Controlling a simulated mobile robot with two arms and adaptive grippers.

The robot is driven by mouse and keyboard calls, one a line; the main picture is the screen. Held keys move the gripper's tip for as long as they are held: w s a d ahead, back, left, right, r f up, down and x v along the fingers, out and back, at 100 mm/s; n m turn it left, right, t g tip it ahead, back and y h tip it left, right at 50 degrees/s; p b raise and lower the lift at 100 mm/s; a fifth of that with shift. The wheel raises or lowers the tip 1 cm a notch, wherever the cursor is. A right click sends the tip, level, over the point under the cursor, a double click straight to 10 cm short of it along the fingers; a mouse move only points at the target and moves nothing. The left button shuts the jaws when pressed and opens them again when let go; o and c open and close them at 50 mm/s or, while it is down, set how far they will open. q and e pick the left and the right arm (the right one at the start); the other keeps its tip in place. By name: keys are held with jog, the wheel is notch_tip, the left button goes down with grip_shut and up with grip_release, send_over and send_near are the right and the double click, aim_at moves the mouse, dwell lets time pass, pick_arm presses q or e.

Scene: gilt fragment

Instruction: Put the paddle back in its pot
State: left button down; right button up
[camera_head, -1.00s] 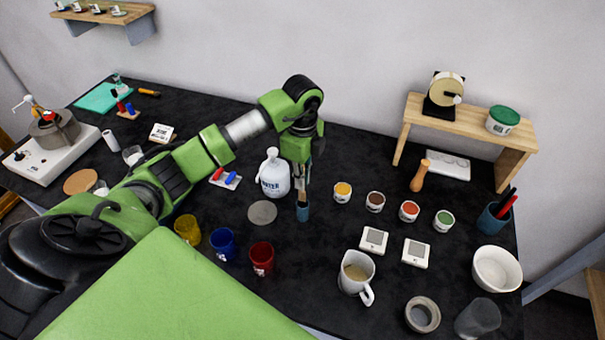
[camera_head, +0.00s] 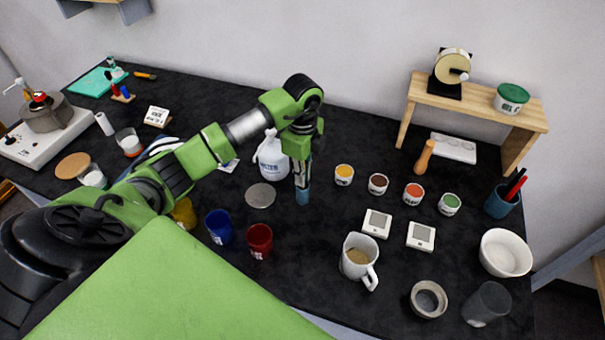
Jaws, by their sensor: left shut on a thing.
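My left gripper (camera_head: 302,178) points down at the middle of the table, right of the white bottle (camera_head: 272,155). It is shut on a slim thing, likely the paddle, which the fingers mostly hide. A small blue cylinder (camera_head: 302,197), likely the pot, shows directly below the fingertips. I cannot tell how far the paddle is inside it. Another blue pot (camera_head: 498,207), holding red and black handles, stands at the right. My right gripper is not in view.
Small paint pots (camera_head: 378,184) stand in a row to the right. A jug (camera_head: 357,258), a white bowl (camera_head: 505,252) and a glass (camera_head: 487,303) are nearer. Blue (camera_head: 219,228) and red (camera_head: 260,240) cups stand front left. A grey disc (camera_head: 260,196) lies beside the gripper.

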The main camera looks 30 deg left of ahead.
pick_arm(q)
jog(key=c, duration=2)
grip_release()
jog(key=shift+c, duration=0.2)
